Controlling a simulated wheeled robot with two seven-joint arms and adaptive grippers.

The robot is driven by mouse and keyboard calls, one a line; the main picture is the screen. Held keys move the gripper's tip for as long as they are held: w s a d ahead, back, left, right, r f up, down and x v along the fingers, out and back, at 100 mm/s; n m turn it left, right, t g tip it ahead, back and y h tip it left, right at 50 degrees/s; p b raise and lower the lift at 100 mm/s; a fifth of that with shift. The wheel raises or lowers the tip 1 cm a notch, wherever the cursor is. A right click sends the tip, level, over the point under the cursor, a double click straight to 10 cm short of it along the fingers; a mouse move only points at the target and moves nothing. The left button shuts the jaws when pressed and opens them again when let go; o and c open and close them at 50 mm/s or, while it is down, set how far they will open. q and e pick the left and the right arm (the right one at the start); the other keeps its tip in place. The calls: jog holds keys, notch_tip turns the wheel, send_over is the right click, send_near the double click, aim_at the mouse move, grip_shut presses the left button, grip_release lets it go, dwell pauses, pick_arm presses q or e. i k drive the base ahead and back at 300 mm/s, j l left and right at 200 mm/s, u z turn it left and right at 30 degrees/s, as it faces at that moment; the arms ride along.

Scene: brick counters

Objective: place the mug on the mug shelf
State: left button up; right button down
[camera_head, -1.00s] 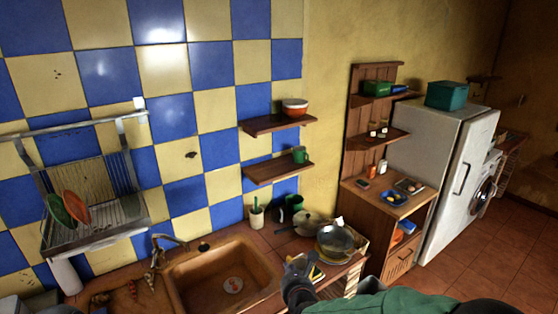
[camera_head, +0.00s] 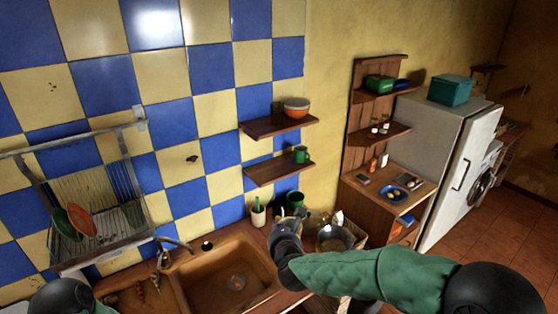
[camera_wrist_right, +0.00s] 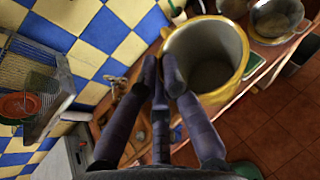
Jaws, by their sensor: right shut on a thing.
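A large yellow mug (camera_wrist_right: 207,62) fills the upper middle of the right wrist view, its open mouth facing the camera. The fingers of my right gripper (camera_wrist_right: 163,78) are shut at the near side of its rim. In the head view my right gripper (camera_head: 286,225) is over the back of the counter, right of the sink, and mostly hides the mug. The mug shelf (camera_head: 278,169) is the lower wooden wall shelf, above and behind the gripper. A green mug (camera_head: 301,155) stands at its right end; its left part is bare. My left gripper is out of view.
The upper shelf (camera_head: 277,126) holds an orange bowl (camera_head: 296,107). Below the shelves stand a white utensil cup (camera_head: 258,213) and another green mug (camera_head: 295,199). A pan (camera_head: 334,238) is right of my gripper. The sink (camera_head: 225,275) is to its left.

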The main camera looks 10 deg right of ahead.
aim_at(263, 173)
jog(key=i, duration=1.3)
